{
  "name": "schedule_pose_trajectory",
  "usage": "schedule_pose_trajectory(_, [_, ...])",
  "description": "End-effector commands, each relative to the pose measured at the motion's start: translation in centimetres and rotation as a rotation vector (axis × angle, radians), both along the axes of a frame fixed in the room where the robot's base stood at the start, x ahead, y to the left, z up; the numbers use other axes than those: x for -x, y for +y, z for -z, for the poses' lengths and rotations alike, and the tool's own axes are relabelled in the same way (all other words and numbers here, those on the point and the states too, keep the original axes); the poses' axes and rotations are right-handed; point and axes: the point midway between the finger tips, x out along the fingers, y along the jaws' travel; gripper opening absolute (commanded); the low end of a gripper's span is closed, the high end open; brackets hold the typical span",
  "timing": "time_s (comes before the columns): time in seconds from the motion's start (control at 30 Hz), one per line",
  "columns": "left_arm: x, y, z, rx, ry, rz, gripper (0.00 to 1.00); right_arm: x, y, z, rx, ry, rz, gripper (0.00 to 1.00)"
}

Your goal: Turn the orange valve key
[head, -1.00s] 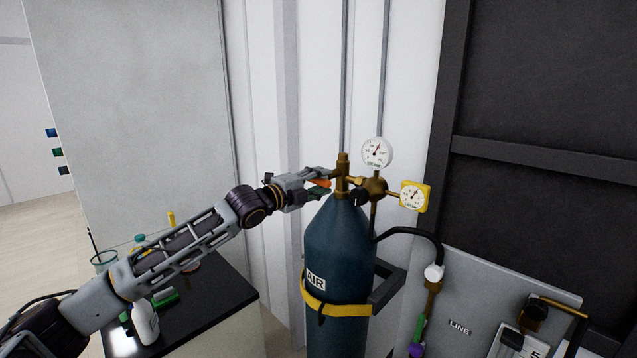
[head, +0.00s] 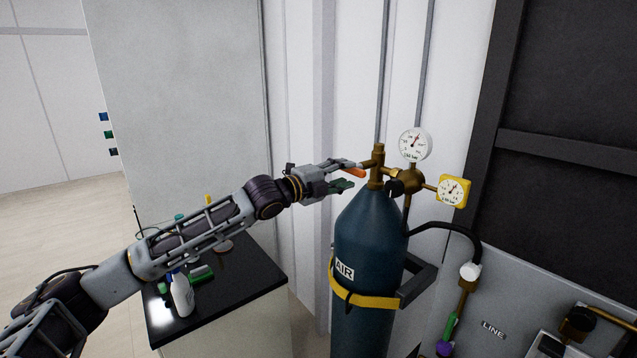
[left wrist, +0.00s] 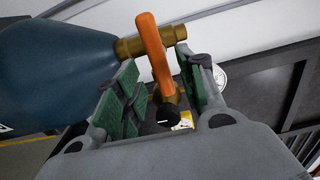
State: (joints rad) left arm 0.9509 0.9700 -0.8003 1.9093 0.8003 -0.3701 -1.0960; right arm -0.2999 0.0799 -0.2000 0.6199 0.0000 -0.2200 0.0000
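The orange valve key (head: 355,173) sits on the brass valve (head: 377,165) on top of the dark blue AIR cylinder (head: 368,235). In the left wrist view the orange key (left wrist: 154,48) is a long flat bar, with the brass valve stem (left wrist: 130,47) behind it. My left gripper (head: 350,175) is at the key from the left, with its fingers spread. In the left wrist view the green-padded fingers (left wrist: 160,80) stand apart, one on either side of the key's near end, with gaps visible. My right gripper is not in view.
A white gauge (head: 415,144) and a yellow gauge (head: 454,190) are right of the valve. A yellow strap (head: 362,299) and a bracket hold the cylinder. A black-topped bench (head: 255,284) with bottles stands at lower left. A grey LINE panel (head: 510,290) is at right.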

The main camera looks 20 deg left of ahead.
Motion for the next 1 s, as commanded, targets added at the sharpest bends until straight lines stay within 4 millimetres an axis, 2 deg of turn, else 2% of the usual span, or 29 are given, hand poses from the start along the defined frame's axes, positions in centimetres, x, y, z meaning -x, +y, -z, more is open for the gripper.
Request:
schedule_pose_trajectory(0.6, [4.2,2.7,0.1,-0.003,0.001,0.0,0.39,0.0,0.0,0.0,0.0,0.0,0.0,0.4])
schedule_pose_trajectory(1.0, [6.2,4.1,0.1,-0.001,0.0,0.0,0.39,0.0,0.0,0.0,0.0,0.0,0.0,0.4])
